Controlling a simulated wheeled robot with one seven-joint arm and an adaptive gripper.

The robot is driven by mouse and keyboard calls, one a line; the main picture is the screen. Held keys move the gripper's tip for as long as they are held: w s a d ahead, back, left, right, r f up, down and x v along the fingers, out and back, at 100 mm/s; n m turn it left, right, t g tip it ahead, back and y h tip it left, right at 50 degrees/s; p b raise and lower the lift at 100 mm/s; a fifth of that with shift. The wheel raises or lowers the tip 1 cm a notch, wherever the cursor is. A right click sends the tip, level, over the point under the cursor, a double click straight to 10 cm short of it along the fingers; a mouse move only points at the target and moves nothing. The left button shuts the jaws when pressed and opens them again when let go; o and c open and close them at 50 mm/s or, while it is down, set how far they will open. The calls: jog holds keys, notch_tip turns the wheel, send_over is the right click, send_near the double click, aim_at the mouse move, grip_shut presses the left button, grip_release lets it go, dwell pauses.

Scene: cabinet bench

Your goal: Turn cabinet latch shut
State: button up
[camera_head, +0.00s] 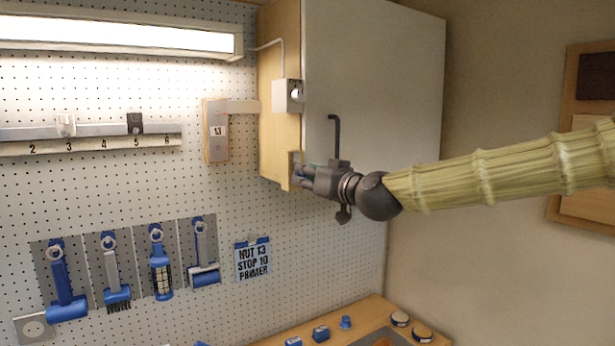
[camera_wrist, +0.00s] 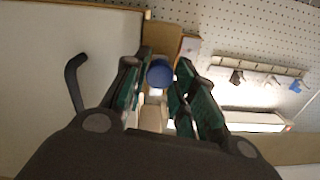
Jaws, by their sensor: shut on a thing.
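The cabinet (camera_head: 372,85) hangs on the wall with its white door facing me and a pale wood side. Its door looks closed. A bent black handle (camera_head: 335,132) is on the door, and it also shows in the wrist view (camera_wrist: 75,82). My gripper (camera_head: 301,174) is at the cabinet's lower left corner, beside a small wooden bracket (camera_head: 292,180). In the wrist view, my gripper (camera_wrist: 160,90) has its green-padded fingers on both sides of a blue round knob (camera_wrist: 160,72), seemingly the latch, and is shut on it. The fingers partly hide the latch's body, so its turn angle is unclear.
A white switch box (camera_head: 288,95) sits above on the cabinet's side. A wooden bench (camera_head: 370,320) lies below. The space under the cabinet is free.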

jog(key=shift+f+b, duration=0.1)
jog(key=shift+b, duration=0.2)
jog(key=m+b, duration=0.8)
jog(key=shift+f, duration=0.1)
jog(key=m+b, duration=0.4)
jog(key=m, duration=0.2)
jog(key=shift+t, duration=0.3)
jog(key=shift+r+m+b, duration=0.2)
jog(key=shift+m+b, duration=1.05)
jog(key=shift+m, duration=0.95)
jog(key=o, duration=1)
jog(key=shift+o, duration=0.2)
